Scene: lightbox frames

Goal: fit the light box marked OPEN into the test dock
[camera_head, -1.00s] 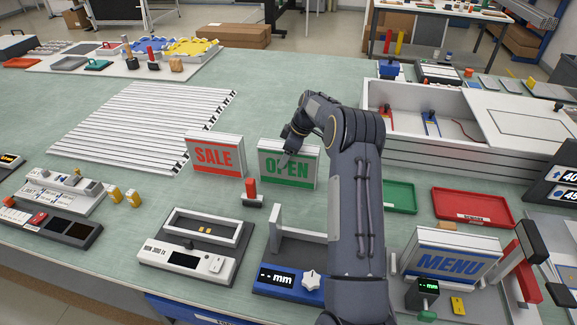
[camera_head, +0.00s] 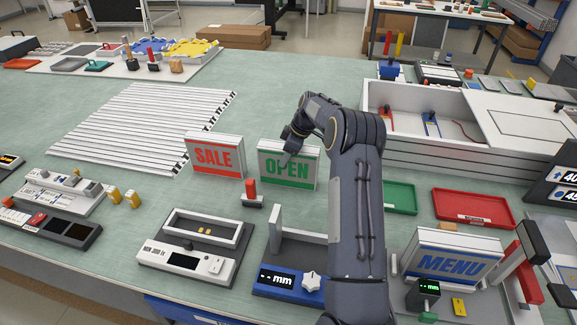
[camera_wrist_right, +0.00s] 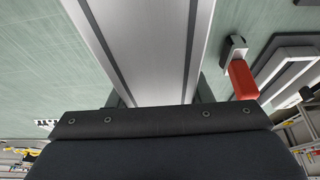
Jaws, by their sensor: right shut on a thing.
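The light box marked OPEN (camera_head: 302,171), white with green bands and green letters, stands upright near the middle of the table in the head view. I cannot tell whether its base touches the table. My right gripper (camera_head: 286,157) is shut on it from above and covers part of its face. In the right wrist view, the box's pale top (camera_wrist_right: 148,45) runs between the fingers. The test dock (camera_head: 197,245), a white unit with a raised rectangular frame and small gold contacts inside, is nearer and left of the box; its frame is empty. My left gripper is out of view.
A SALE light box (camera_head: 214,155) stands just left of the OPEN box. A red-handled tool (camera_head: 252,193) stands between the OPEN box and the dock. A blue measuring unit (camera_head: 288,281) is right of the dock. A MENU box (camera_head: 450,257) stands at right.

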